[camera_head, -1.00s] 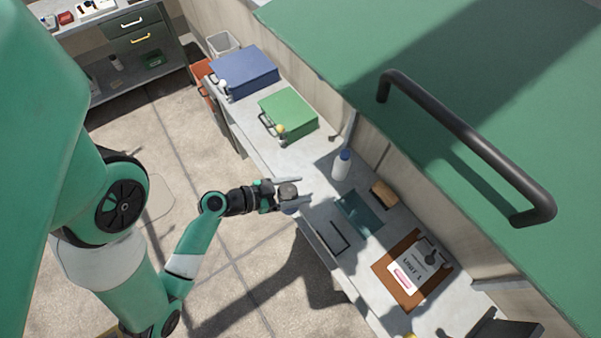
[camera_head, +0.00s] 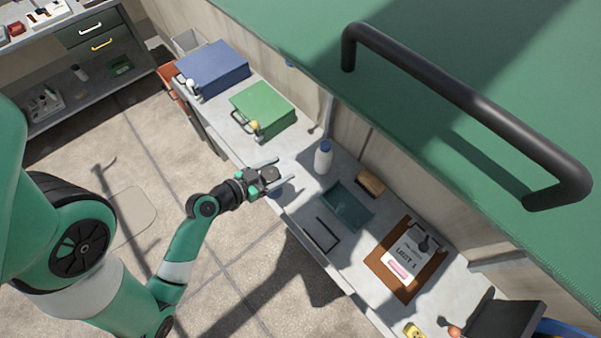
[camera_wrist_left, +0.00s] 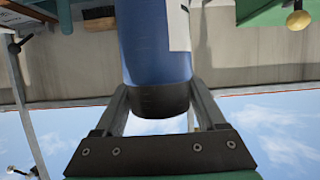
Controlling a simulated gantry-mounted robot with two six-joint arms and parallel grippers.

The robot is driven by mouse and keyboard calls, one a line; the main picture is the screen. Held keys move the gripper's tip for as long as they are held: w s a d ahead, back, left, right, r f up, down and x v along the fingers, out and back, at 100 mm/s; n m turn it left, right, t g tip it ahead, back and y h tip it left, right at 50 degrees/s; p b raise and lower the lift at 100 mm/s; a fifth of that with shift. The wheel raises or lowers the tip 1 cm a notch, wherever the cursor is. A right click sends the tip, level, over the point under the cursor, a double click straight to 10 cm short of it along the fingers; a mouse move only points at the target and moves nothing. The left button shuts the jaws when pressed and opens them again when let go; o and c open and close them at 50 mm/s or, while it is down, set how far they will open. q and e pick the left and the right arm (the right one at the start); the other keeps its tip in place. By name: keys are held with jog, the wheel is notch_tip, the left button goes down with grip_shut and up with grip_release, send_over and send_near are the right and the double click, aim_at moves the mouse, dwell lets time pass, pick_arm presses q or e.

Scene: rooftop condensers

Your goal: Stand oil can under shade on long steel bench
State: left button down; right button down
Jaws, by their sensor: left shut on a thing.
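My left gripper (camera_head: 268,176) is shut on a blue can with a black end and a white label, which looks like the oil can; it fills the middle of the left wrist view (camera_wrist_left: 155,45). In the head view the gripper hides most of it. The gripper is at the front edge of the long steel bench (camera_head: 292,168), between the green box and the teal tray. I cannot tell the height of the can over the bench. My right gripper is out of view.
On the bench are a blue box (camera_head: 212,68), a green box (camera_head: 263,108), a white bottle (camera_head: 323,160), a teal tray (camera_head: 350,207), a brush (camera_head: 370,183) and a brown clipboard (camera_head: 407,258). A large green panel (camera_head: 420,70) with a black handle (camera_head: 465,105) covers the upper right.

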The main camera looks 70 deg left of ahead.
pick_arm(q)
jog(key=w+a+f+b, duration=0.2)
jog(key=w+f+b, duration=0.1)
jog(key=w+f, duration=0.5)
notch_tip(320, 180, down, 2)
jog(key=shift+a+f, duration=0.15)
jog(key=shift+a, duration=0.1)
jog(key=shift+f, duration=0.2)
grip_release()
jog(key=b+v, duration=0.1)
jog(key=v, duration=1)
jog(key=shift+s+r, duration=0.1)
jog(key=shift+s, duration=0.2)
jog(key=shift+s+d+r, duration=0.15)
jog(key=shift+s+r, duration=0.05)
jog(key=shift+r, duration=0.05)
